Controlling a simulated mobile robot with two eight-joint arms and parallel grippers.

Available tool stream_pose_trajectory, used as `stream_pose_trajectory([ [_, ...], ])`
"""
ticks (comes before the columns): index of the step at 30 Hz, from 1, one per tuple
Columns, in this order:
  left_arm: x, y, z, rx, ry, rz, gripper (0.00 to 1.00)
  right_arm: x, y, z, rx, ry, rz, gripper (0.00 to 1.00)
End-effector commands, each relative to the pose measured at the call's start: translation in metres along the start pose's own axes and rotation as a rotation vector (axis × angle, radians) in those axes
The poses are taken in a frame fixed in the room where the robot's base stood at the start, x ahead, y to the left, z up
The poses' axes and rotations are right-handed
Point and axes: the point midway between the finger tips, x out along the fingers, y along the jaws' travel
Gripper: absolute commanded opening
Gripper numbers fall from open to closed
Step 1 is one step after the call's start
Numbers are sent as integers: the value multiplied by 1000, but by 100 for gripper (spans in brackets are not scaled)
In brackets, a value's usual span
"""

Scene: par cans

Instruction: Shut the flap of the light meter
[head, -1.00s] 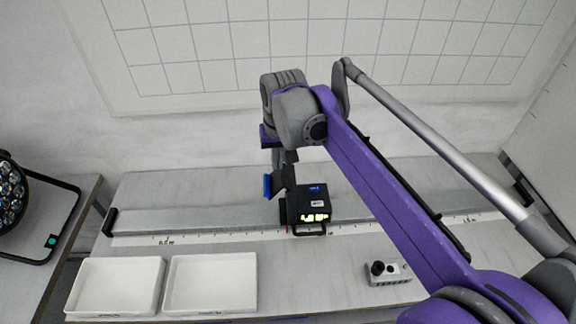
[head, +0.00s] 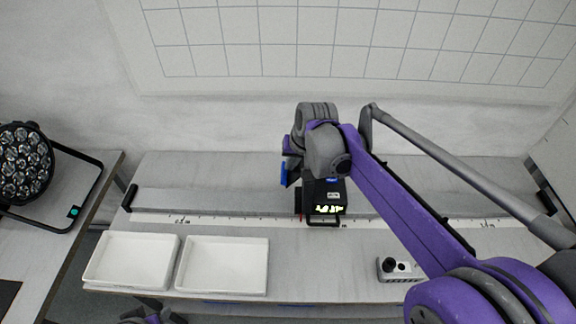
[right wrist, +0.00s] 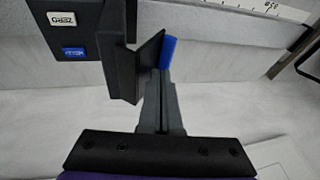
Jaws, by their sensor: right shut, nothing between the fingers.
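The light meter (head: 325,194) is a black box with a lit yellow-green display, standing on the bench rail; part of its labelled body (right wrist: 72,28) shows in the right wrist view. Its flap (right wrist: 148,66) is a dark plate standing open at an angle to the box, with a blue tab (right wrist: 168,52). The blue tab also shows in the head view (head: 284,174); my wrist hides most of the flap there. My right gripper (right wrist: 166,74) is shut and empty, its fingertips close beside the flap and tab. I cannot tell whether they touch.
Two white trays (head: 180,262) stand side by side at the front left. A small grey box with black knobs (head: 386,280) stands at front right. A round multi-lens lamp (head: 22,165) is on the left table. The bench front between trays and knob box is clear.

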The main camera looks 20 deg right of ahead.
Motion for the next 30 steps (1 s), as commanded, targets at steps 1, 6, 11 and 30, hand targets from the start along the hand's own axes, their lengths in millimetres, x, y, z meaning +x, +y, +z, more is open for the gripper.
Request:
stream_pose_trajectory([
  [1, 0, 0, 0, 0, 0, 0, 50, 5, -3, 1, -1, 0, -1, 0],
  [6, 0, 0, 0, 0, 0, 0, 50, 11, -6, 3, 1, 0, 0, 0],
  [11, 0, 0, 0, 0, 0, 0, 50, 11, -6, 3, 1, 0, 0, 0],
  [30, 2, 0, 2, 0, -2, 0, 50, 16, -6, 4, -22, -5, 72, 0],
])
